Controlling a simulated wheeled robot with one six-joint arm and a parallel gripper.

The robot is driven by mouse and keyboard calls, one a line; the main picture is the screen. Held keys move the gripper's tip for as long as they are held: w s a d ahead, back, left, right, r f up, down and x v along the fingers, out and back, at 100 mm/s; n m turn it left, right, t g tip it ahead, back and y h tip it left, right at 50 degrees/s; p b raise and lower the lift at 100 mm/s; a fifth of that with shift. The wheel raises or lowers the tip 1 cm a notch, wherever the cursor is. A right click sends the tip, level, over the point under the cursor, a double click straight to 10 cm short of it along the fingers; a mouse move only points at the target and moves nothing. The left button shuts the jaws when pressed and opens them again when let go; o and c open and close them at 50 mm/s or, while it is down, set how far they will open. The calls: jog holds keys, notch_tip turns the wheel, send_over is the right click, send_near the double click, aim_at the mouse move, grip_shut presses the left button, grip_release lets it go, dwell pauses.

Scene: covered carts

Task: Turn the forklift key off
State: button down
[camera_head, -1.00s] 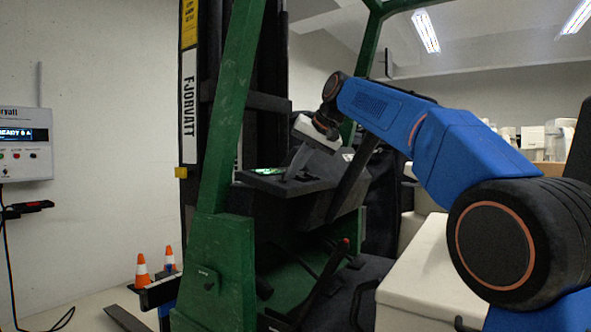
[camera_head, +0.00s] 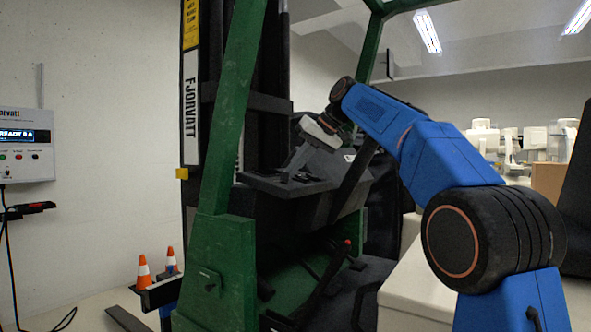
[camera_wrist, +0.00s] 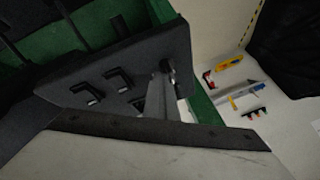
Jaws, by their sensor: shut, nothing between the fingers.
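The forklift (camera_head: 228,125) has a green frame and a dark dashboard (camera_head: 300,188), which fills the middle of the wrist view (camera_wrist: 130,62). My gripper (camera_head: 290,174) reaches down to the dashboard from the right. In the wrist view my gripper (camera_wrist: 166,77) is shut and empty, its grey fingers pointing at a small dark knob-like part (camera_wrist: 168,66) near the panel's edge. That part may be the key; its turn angle is too small and dark to read. The dashboard's screen shows dark in the head view.
Several black levers (camera_wrist: 88,92) stand on the panel left of my fingers. A red-tipped lever (camera_head: 347,243) rises lower in the cab. A wall box (camera_head: 26,145) hangs at far left. Pale boxes stand behind my arm.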

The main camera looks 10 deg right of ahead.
jog(key=shift+w+a+n+g+y, duration=0.15)
jog(key=shift+a+n+g+y, duration=0.15)
jog(key=shift+n, duration=0.5)
jog(key=shift+r, duration=0.1)
jog(key=shift+w+a, duration=0.1)
jog(key=shift+a, duration=0.05)
jog(key=shift+w, duration=0.15)
jog(key=shift+w+d+r, duration=0.1)
jog(key=shift+w+d, duration=0.15)
jog(key=shift+w, duration=0.4)
jog(key=v, duration=1.1)
jog(key=shift+s+d+r, duration=0.15)
jog(key=shift+s+r, duration=0.05)
jog(key=shift+r, duration=0.15)
